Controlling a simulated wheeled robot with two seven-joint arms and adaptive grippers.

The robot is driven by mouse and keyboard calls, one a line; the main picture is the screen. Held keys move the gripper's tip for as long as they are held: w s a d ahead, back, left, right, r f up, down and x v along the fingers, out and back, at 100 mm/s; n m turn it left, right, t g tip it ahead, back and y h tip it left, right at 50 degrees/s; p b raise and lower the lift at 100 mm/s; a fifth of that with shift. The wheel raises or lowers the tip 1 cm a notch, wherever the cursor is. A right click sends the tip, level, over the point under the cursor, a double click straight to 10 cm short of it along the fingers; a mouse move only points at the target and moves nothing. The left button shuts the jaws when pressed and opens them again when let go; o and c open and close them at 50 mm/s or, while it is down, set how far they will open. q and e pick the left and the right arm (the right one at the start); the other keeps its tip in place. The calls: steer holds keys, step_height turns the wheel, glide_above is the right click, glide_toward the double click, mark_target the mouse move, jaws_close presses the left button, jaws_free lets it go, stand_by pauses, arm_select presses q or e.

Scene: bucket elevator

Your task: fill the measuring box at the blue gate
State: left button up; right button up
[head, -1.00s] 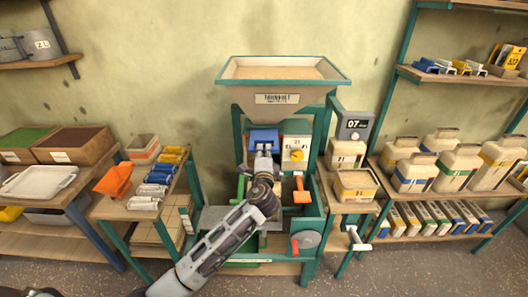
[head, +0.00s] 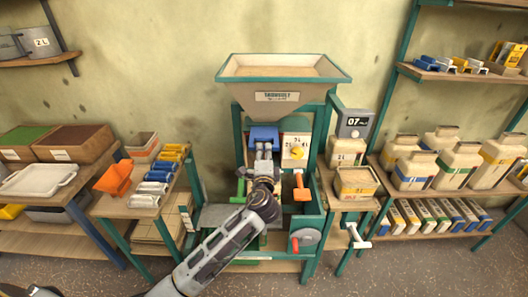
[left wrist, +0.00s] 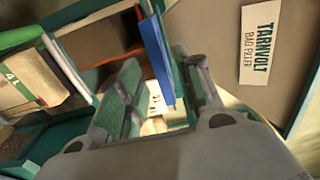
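The blue gate (head: 264,134) sits below the hopper (head: 285,80) of the green-framed bag filler. My left gripper (head: 263,152) is right in front of and just below the gate. In the left wrist view its two fingers (left wrist: 160,100) are spread, with the blue plate of the gate (left wrist: 154,52) reaching down between them; I cannot tell whether they touch it. I cannot make out the measuring box for certain; my arm hides part of the space under the gate. My right gripper is not in view.
An orange handle (head: 301,190) and a grey disc with a red knob (head: 306,239) are on the filler's right side. A side stand holds cream boxes (head: 356,183). A left stand carries an orange scoop (head: 115,178) and clips. Shelves of containers stand right.

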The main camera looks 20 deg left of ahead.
arm_select(q)
steer(key=v, duration=0.9)
steer(key=shift+s, duration=0.25)
steer(key=shift+c, duration=0.3)
